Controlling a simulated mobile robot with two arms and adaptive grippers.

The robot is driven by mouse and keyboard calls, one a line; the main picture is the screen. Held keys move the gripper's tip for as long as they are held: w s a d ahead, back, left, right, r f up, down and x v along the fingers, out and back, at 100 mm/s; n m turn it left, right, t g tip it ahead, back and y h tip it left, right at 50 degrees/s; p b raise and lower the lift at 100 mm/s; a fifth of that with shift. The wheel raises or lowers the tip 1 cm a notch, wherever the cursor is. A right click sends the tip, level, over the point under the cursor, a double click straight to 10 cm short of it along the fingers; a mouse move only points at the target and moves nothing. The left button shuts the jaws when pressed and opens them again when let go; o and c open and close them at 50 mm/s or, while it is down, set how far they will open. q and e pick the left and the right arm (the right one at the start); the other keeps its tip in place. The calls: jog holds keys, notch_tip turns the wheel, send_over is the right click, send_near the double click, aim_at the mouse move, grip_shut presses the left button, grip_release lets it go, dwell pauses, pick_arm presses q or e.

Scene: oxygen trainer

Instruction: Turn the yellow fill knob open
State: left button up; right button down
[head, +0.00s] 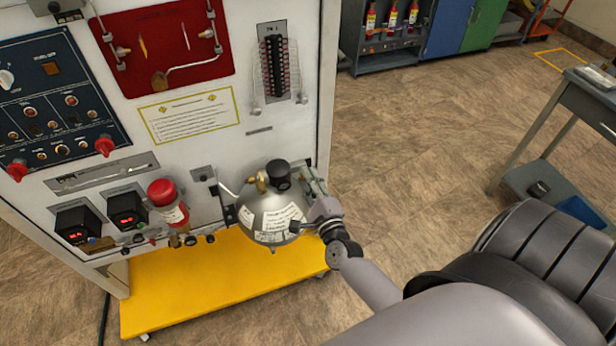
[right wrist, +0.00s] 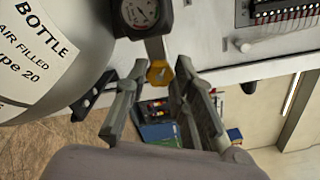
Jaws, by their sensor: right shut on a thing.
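The yellow fill knob (right wrist: 160,73) shows in the right wrist view, below a round black gauge (right wrist: 139,11). The fingers of my right gripper (right wrist: 160,70) stand on either side of it and are shut on it. In the head view my right gripper (head: 311,179) is at the right side of the grey bottle (head: 272,216), by the panel's edge. I cannot make out the knob in the head view. My left gripper is not in view.
The bottle hangs at the front of the white panel (head: 262,150), above a yellow base (head: 215,283). A red-capped cylinder (head: 169,203) is to its left. A grey table (head: 585,100) stands at the far right. The floor between is clear.

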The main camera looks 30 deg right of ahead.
jog(key=n+p, duration=0.2)
jog(key=n, duration=0.5)
jog(key=shift+p, duration=0.35)
jog(key=n+p, duration=0.1)
jog(key=n, duration=0.3)
jog(key=n+p, duration=0.1)
jog(key=n, duration=0.2)
jog(key=shift+f+n, duration=0.1)
jog(key=shift+n, duration=0.3)
jog(key=n+p, duration=0.1)
jog(key=n, duration=0.5)
jog(key=shift+p, duration=0.35)
jog(key=n, duration=0.5)
jog(key=shift+d+f, duration=0.1)
jog(key=shift+f, duration=0.05)
jog(key=shift+n, duration=0.4)
jog(key=c, duration=1.4)
grip_release()
jog(key=shift+o, duration=0.2)
